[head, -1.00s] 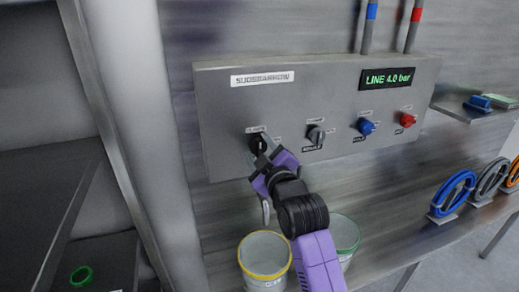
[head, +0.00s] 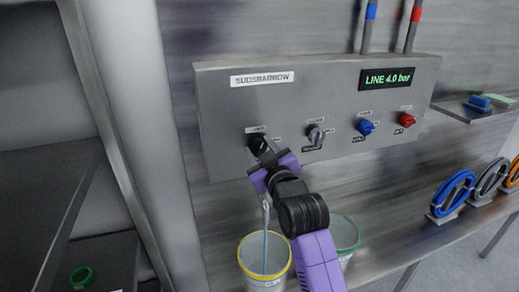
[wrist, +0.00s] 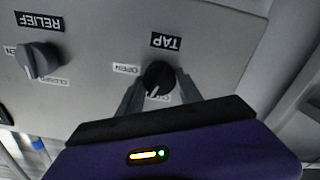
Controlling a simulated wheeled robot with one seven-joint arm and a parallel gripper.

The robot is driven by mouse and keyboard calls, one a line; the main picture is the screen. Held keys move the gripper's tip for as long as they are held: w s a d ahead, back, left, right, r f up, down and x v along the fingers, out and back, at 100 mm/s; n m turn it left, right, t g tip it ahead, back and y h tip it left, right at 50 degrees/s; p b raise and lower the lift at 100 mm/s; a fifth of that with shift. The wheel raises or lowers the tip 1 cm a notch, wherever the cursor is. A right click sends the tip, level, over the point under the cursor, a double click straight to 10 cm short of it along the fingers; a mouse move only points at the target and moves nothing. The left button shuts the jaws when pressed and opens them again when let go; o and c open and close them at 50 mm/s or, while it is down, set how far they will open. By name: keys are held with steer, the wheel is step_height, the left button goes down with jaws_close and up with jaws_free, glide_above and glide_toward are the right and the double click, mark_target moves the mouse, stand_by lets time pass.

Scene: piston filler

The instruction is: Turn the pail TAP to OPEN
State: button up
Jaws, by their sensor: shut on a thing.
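The black TAP knob (wrist: 158,76) is on the grey panel, with an OPEN label (wrist: 126,69) at its left and a partly hidden label below it in the wrist view. Its white mark points down and slightly left there, nearer the lower label than OPEN. My gripper (wrist: 157,88) is shut on the knob, one finger on each side. In the head view the knob (head: 256,141) is partly hidden by my gripper (head: 263,151). A thin bluish stream (head: 266,235) runs from below the panel into the yellow-rimmed pail (head: 246,268).
To the right of TAP sit the grey RELIEF knob (head: 315,134), a blue knob (head: 365,127) and a red knob (head: 406,120). A green-rimmed pail (head: 347,235) stands behind my arm. The display (head: 388,79) reads LINE 4.0 bar.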

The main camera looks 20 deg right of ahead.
steer(key=m, duration=0.3)
steer(key=shift+m, duration=0.4)
steer(key=m, duration=0.9)
steer(key=shift+d, duration=0.15)
steer(key=shift+m, duration=0.5)
steer(key=o, duration=1.4)
steer(key=shift+c, duration=0.2)
